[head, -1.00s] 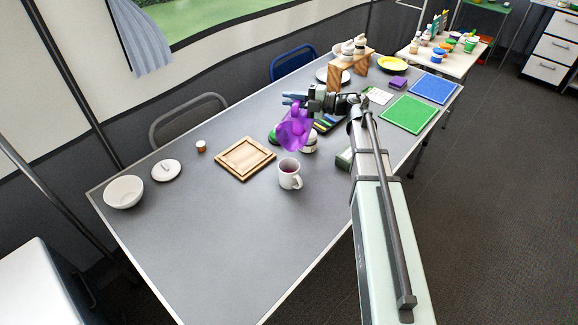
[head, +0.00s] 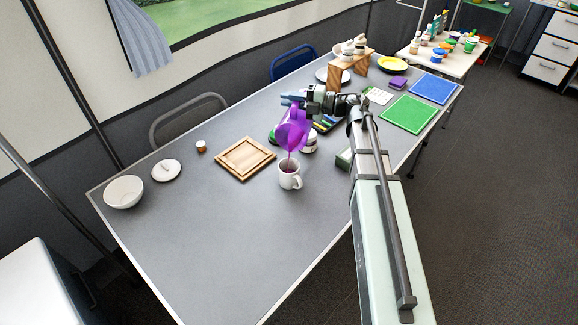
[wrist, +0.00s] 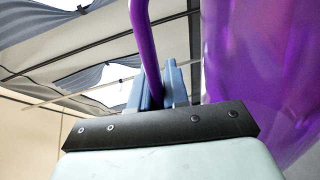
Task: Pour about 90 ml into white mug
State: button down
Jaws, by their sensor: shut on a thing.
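The white mug (head: 289,181) stands upright on the grey table, its handle to the right. A purple translucent pitcher (head: 293,130) is tilted above the mug. A dark reddish-purple stream (head: 289,161) runs from the pitcher down into the mug. My gripper (head: 297,98) is shut on the pitcher's handle, behind and above the mug. In the wrist view the purple handle (wrist: 146,50) passes between the blue fingers (wrist: 158,88), and the pitcher body (wrist: 265,75) fills the right side. The liquid level inside the mug is hard to make out.
A wooden tray (head: 268,158) lies left of the mug. The table's front is clear.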

jog(key=w, duration=0.1)
jog(key=w+d+m, duration=0.1)
jog(key=w, duration=0.1)
jog(key=w+f+m, duration=0.1)
jog(key=shift+w+d, duration=0.15)
jog(key=shift+w+d+m, duration=0.1)
jog(key=shift+w+m, duration=0.25)
jog(key=shift+m, duration=0.15)
jog(key=shift+r, duration=0.2)
jog(key=shift+w+d+r+m, duration=0.15)
jog(key=shift+w+r+m, duration=0.15)
jog(key=shift+m, duration=0.2)
dwell(0.9)
